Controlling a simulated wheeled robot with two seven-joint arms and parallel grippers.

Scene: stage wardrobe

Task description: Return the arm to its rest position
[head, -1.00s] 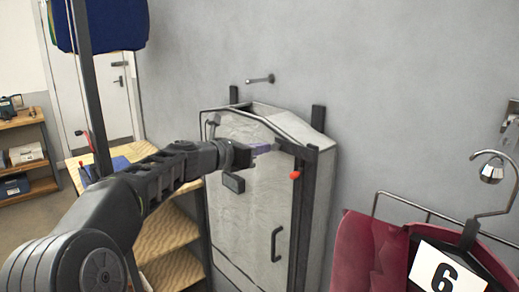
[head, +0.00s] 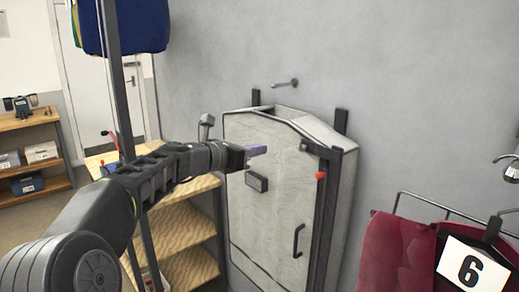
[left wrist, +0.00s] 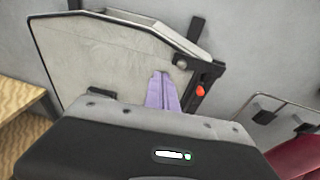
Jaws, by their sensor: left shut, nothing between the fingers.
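My left arm (head: 160,182) reaches in from the lower left of the head view, stretched toward the grey cabinet (head: 268,205) on the wall. My left gripper (head: 256,151) has pale purple fingers, shut together and empty, in front of the cabinet's upper door. I cannot tell the exact gap to the door. In the left wrist view the shut fingers (left wrist: 162,92) point toward the cabinet's pale panel (left wrist: 110,60). The gripper's dark body hides the lower part of that view. My right gripper is not in view.
Wooden shelves (head: 185,232) stand beside the cabinet, under and behind my arm. A dark upright post (head: 116,75) stands behind the arm. A peg (head: 285,84) sticks out above the cabinet.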

